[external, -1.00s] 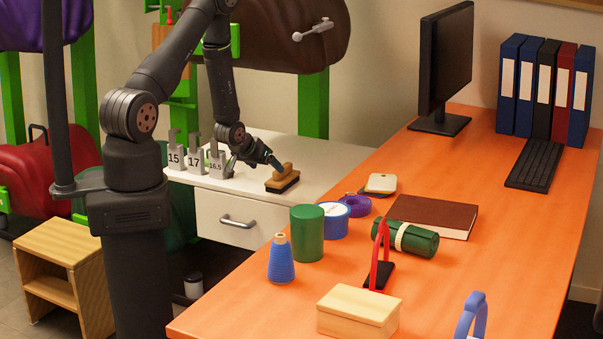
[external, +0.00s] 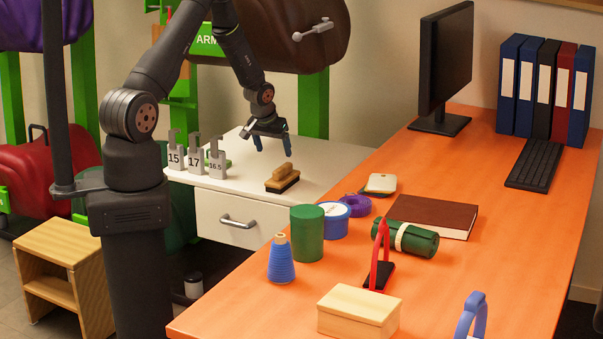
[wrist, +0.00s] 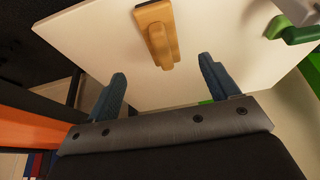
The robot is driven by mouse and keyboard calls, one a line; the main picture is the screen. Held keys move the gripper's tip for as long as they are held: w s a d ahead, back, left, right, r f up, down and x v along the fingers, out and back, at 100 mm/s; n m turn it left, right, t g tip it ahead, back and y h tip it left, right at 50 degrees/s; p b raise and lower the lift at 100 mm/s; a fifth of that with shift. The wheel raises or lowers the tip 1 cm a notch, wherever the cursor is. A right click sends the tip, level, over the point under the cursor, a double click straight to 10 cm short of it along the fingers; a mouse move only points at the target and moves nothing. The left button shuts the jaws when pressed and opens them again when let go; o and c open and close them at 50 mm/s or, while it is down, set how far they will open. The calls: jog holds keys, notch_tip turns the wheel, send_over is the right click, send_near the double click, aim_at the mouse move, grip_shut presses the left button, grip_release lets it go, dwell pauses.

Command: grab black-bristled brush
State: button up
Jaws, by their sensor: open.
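The black-bristled brush (external: 282,178) lies on the white cabinet top, its wooden handle up and a dark bristle strip below. In the wrist view the brush (wrist: 156,32) is beyond the fingertips, roughly between their lines. My gripper (external: 273,148) is open and empty, above and slightly behind the brush, pointing down. Its two blue-grey fingers also show in the wrist view (wrist: 160,75), spread apart and not touching the brush.
The white cabinet (external: 325,155) is clear around the brush. Numbered grey gauges (external: 194,158) stand to its left. The orange desk (external: 480,240) adjoins on the right, with a green cylinder (external: 307,233) and a blue tin (external: 331,220) near that edge.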

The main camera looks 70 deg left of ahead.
aim_at(281, 177)
jog(key=x, duration=1.2)
jog(key=shift+w+a+f, duration=0.1)
jog(key=shift+f, duration=0.25)
jog(key=c, duration=1.1)
jog(key=shift+c, duration=0.2)
